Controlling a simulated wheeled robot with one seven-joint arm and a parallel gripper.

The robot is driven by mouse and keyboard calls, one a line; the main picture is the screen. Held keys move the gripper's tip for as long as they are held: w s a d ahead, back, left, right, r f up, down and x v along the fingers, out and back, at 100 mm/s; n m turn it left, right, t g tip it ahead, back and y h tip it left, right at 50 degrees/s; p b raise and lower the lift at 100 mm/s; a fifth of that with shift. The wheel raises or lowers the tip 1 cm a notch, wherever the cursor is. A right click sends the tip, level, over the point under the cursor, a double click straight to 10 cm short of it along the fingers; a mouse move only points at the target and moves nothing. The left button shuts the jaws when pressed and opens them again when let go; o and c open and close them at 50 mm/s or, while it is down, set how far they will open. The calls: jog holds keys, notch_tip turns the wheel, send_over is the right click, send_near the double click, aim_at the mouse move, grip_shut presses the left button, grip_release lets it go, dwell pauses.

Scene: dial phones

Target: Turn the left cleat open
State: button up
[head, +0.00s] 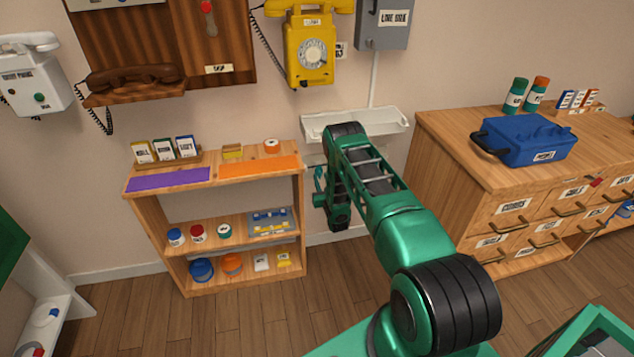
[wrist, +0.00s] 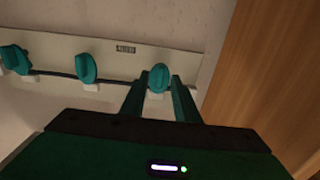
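In the wrist view a pale strip (wrist: 60,50) carries three teal cleats in a row. One cleat (wrist: 14,59) is at the left, one (wrist: 86,67) in the middle and one (wrist: 159,77) at the right. The left one looks turned more sideways than the other two, which stand nearly upright. My gripper (wrist: 158,82) is open, with its two teal fingers apart on either side of the right cleat in the picture; I cannot tell whether they touch it.
A wooden panel (wrist: 270,70) rises close on the right in the wrist view. In the head view a low shelf (head: 150,235) stands left of my arm and a drawer cabinet (head: 445,170) stands right. A white ledge (head: 385,118) is on the wall behind my arm.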

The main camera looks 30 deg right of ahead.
jog(key=shift+w, duration=0.4)
jog(key=shift+c, duration=0.3)
